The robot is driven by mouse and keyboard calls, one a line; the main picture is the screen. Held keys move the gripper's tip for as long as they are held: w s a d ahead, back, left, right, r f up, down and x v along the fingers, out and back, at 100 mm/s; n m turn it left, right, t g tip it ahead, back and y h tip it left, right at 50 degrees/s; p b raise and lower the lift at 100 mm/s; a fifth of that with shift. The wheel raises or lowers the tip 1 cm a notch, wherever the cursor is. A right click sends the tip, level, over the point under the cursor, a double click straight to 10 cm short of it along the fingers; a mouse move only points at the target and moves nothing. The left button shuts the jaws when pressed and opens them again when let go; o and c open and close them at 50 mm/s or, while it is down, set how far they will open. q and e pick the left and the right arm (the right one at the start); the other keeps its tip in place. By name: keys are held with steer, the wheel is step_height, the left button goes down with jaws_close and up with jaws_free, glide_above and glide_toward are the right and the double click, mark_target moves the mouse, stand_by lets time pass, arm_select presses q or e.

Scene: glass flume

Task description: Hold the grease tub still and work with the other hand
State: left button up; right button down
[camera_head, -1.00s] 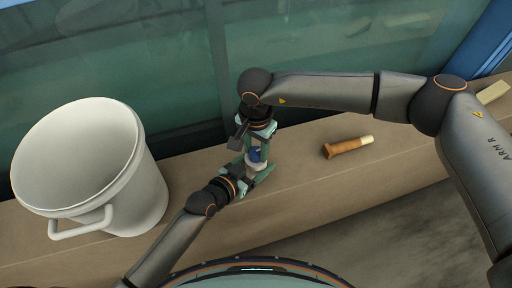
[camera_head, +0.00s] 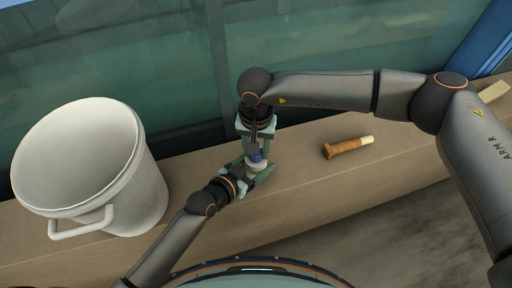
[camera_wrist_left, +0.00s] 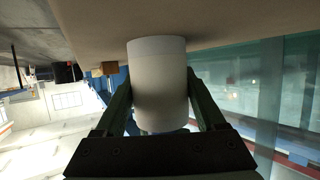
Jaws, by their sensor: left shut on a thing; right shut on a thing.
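The grease tub is a small white cylinder (camera_head: 257,167) with a blue top (camera_head: 255,158), on the beige ledge in the head view. My left gripper (camera_head: 260,170) comes from the lower left and is shut around the tub's side. My right gripper (camera_head: 256,152) reaches down from above and is shut on the blue top. Its fingers partly hide the tub.
A large white bucket (camera_head: 150,190) with a handle stands to the left on the ledge (camera_head: 205,165). A greenish glass wall (camera_head: 160,60) rises behind the ledge.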

steer(key=shift+c, duration=2.1)
jaws_free()
step_height(320, 180, up, 12)
arm_select(q)
steer(key=o, duration=1.5)
steer(key=shift+a, duration=0.1)
